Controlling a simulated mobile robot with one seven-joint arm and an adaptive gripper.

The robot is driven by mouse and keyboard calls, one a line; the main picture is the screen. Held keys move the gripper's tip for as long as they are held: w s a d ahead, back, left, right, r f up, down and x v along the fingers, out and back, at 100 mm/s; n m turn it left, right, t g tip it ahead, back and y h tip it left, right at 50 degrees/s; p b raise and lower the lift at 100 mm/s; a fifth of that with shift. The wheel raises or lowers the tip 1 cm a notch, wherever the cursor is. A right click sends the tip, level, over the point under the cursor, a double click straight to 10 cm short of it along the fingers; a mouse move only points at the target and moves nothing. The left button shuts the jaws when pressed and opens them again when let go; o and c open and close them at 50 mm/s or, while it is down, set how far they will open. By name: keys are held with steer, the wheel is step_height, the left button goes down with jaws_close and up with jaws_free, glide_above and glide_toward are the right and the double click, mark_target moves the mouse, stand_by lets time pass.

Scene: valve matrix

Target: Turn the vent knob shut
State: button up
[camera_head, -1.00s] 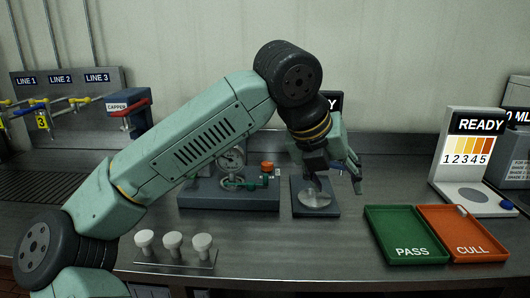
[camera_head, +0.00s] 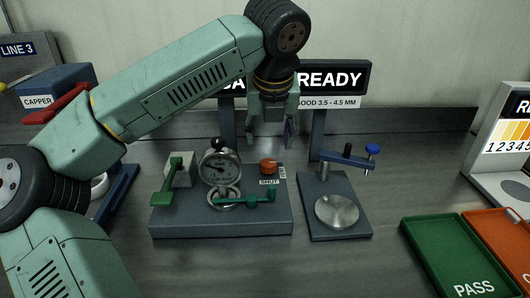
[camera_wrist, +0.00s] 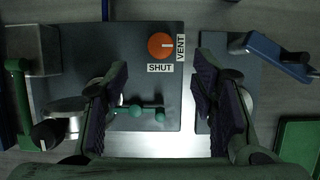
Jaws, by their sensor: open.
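The vent knob (camera_head: 268,166) is a round orange knob on the right part of a grey base plate (camera_head: 180,222). In the wrist view the vent knob (camera_wrist: 160,45) carries a pale pointer mark that points right toward the VENT label (camera_wrist: 181,48). The SHUT label (camera_wrist: 160,68) lies just below the knob. My gripper (camera_head: 272,140) hangs above and behind the knob in the head view, fingers pointing down. In the wrist view my gripper (camera_wrist: 160,95) is open, its two dark pads well apart and empty. The knob shows between and beyond the fingers, untouched.
A pressure gauge (camera_head: 219,168) and a green lever (camera_head: 245,200) stand left of the knob. Another green handle (camera_head: 170,183) is at the plate's left. A stand with a blue arm (camera_head: 347,158) and round metal disc (camera_head: 337,211) is at right. A green PASS tray (camera_head: 455,255) lies further right.

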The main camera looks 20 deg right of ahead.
mark_target(269, 163)
steer(key=p+x, duration=0.2)
steer(key=x, duration=0.7)
steer(key=shift+d+f, duration=0.1)
steer(key=shift+f, duration=0.2)
steer(key=c, duration=1.1)
